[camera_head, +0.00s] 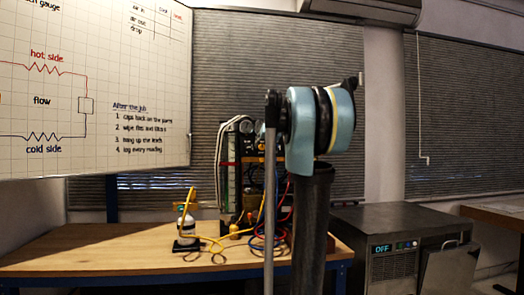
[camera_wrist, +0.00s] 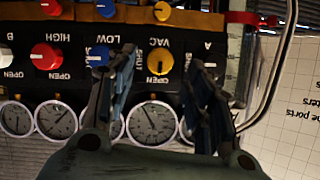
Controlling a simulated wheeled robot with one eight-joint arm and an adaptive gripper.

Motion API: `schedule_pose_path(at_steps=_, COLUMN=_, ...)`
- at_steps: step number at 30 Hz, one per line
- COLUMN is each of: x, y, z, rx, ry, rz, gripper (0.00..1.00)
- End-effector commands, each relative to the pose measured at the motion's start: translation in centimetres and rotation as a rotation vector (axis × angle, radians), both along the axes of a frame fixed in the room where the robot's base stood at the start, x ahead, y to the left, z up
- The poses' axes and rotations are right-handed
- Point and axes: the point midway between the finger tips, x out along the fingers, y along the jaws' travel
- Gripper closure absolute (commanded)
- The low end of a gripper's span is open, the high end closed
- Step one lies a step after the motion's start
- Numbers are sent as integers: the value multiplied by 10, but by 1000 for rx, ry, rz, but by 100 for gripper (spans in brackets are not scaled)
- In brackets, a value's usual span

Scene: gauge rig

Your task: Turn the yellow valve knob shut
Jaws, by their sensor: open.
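The yellow valve knob (camera_wrist: 160,61) is on the dark panel of the gauge rig, by an upside-down VAC label in the wrist view. OPEN and SHUT marks stand beside it; I cannot tell which its pointer faces. My gripper (camera_wrist: 162,58) is open and empty, one finger to each side of the knob in the picture. I cannot tell how far the fingertips are from the panel. In the head view the rig (camera_head: 245,155) stands on the bench, partly hidden by my arm; neither the knob nor my gripper can be made out there.
A blue knob (camera_wrist: 97,56) and a red knob (camera_wrist: 46,56) sit left of the yellow one. Another yellow knob (camera_wrist: 162,11) is above it. Several round gauges (camera_wrist: 152,122) lie behind the fingers. A bent metal tube (camera_wrist: 278,75) is at right. Hoses (camera_head: 215,240) lie on the bench (camera_head: 85,258).

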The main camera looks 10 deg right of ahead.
Motion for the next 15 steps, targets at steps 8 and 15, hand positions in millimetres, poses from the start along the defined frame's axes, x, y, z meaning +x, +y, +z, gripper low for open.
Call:
schedule_pose_path(at_steps=8, x=32, y=2, z=-13, rx=-1, ry=0, rz=0, gripper=52)
schedule_pose_path(at_steps=15, x=40, y=3, z=-17, rx=0, ry=0, rz=0, gripper=52)
